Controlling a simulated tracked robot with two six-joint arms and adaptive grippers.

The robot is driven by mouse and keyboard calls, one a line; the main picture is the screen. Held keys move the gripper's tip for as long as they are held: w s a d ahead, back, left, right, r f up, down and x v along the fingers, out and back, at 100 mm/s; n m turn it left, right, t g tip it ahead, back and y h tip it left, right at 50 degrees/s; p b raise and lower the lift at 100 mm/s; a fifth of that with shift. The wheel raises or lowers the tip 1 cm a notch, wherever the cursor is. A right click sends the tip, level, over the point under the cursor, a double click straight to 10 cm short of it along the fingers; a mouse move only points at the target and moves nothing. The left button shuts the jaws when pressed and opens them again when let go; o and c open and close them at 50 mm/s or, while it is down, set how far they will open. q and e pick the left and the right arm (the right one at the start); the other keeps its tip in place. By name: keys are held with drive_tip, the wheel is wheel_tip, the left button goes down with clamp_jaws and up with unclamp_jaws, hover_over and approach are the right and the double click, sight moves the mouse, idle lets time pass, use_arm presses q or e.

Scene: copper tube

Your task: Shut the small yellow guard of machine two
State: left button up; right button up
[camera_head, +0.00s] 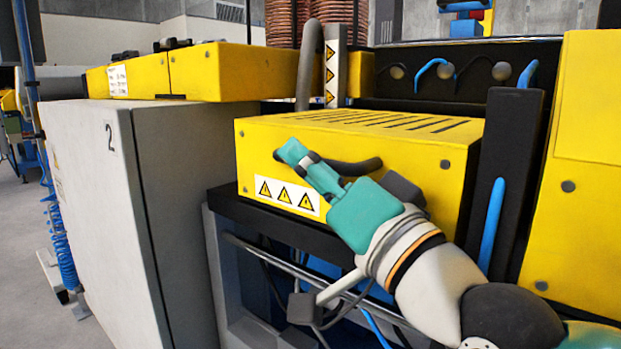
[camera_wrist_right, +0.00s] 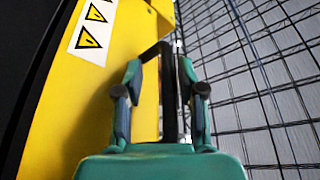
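The small yellow guard (camera_head: 400,150) is a box-shaped cover with slots in its top and a label with warning triangles (camera_head: 286,196) on its front. It sits roughly level above a dark ledge; I cannot tell whether it is fully down. Its dark handle (camera_head: 355,166) is on the front face. My right gripper (camera_head: 293,153) is at the handle, partly hiding it. In the right wrist view, the handle (camera_wrist_right: 169,105) lies between the spread fingers (camera_wrist_right: 163,75), with gaps on both sides. The guard also shows there at the left (camera_wrist_right: 130,40). My left gripper is not in view.
A grey cabinet (camera_head: 85,200) marked 2 stands at the left, with a yellow cover (camera_head: 210,72) behind. A dark post with a blue hose (camera_head: 492,225) and a larger yellow panel (camera_head: 585,180) are close on the right. A metal rail (camera_head: 285,268) runs below the guard.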

drive_tip(key=v, duration=1.2)
drive_tip(key=shift+f, duration=0.15)
